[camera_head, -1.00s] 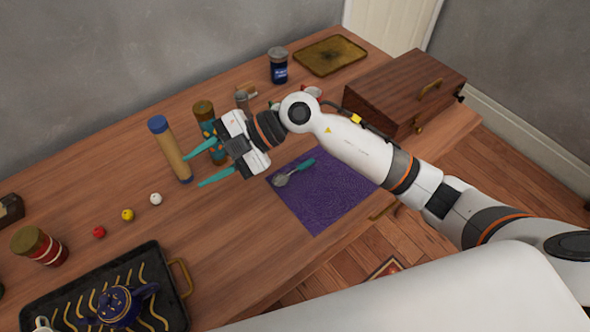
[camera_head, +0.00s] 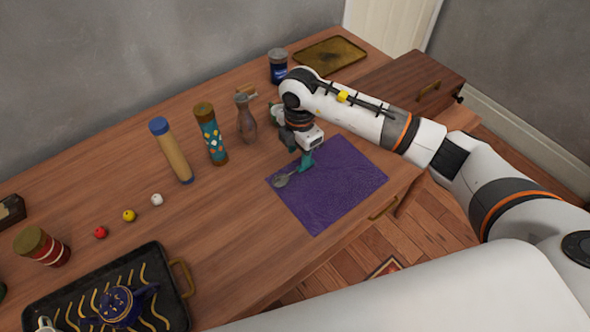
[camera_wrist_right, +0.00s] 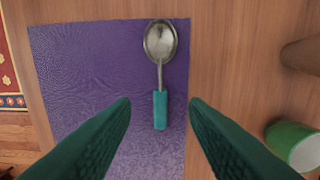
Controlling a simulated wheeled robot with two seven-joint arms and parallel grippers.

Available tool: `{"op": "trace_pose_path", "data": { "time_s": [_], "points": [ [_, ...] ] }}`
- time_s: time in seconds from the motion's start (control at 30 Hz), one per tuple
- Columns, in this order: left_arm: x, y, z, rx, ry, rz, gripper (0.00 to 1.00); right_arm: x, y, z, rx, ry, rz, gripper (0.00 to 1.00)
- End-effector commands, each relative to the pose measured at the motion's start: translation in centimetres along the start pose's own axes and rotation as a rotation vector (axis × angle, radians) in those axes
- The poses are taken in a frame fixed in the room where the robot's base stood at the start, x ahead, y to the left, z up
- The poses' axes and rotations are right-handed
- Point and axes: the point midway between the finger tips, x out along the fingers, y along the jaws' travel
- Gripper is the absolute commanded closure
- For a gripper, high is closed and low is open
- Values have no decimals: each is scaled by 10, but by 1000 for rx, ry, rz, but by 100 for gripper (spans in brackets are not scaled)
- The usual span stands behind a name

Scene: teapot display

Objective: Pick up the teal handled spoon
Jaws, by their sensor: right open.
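The teal handled spoon (camera_head: 285,179) lies on the purple mat (camera_head: 335,195) near its left corner, with the handle partly hidden by my gripper in the head view. In the right wrist view the spoon's teal handle (camera_wrist_right: 160,110) points toward my fingers and the metal bowl (camera_wrist_right: 160,40) is farther away. My right gripper (camera_head: 306,160) points down above the handle end. In the right wrist view its two teal fingers (camera_wrist_right: 160,105) are open, one on each side of the handle's line, with nothing between them held. My left gripper is not in view.
A green cup (camera_wrist_right: 293,145) stands beside the mat. A brown bottle (camera_head: 246,122), a patterned cylinder (camera_head: 212,137) and a tan cylinder (camera_head: 171,152) stand left of my gripper. A wooden box (camera_head: 415,85) is at the right. The table in front of the cylinders is mostly clear.

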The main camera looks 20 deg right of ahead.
Motion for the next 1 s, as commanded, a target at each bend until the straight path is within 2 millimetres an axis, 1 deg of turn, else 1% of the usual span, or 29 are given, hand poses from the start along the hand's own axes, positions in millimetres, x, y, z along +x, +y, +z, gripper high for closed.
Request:
{"op": "trace_pose_path", "data": {
  "time_s": [0.13, 0.3, 0.4, 0.5, 0.67, 0.7, 0.77, 0.93, 1.0],
  "points": [
    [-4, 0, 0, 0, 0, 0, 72, 13, 0, -1, 2, -1, 3, 59],
    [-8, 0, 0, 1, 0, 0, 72, 40, 0, -3, 1, -1, 3, 59],
    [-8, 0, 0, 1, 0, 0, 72, 50, 0, -2, 0, -2, 1, 59],
    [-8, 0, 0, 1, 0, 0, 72, 54, 0, -2, -1, -1, -1, 59],
    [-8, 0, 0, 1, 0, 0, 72, 54, -1, -2, -1, -1, -2, 59],
    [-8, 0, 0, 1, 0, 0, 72, 54, -1, -2, -1, -1, -1, 62],
    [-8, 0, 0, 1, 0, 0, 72, 54, -1, -2, -1, -1, -1, 72],
    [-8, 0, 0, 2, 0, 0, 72, 54, -1, -3, -1, -1, -1, 100],
    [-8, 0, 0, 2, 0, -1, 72, 53, -1, -3, -1, -1, -2, 100]
  ]
}}
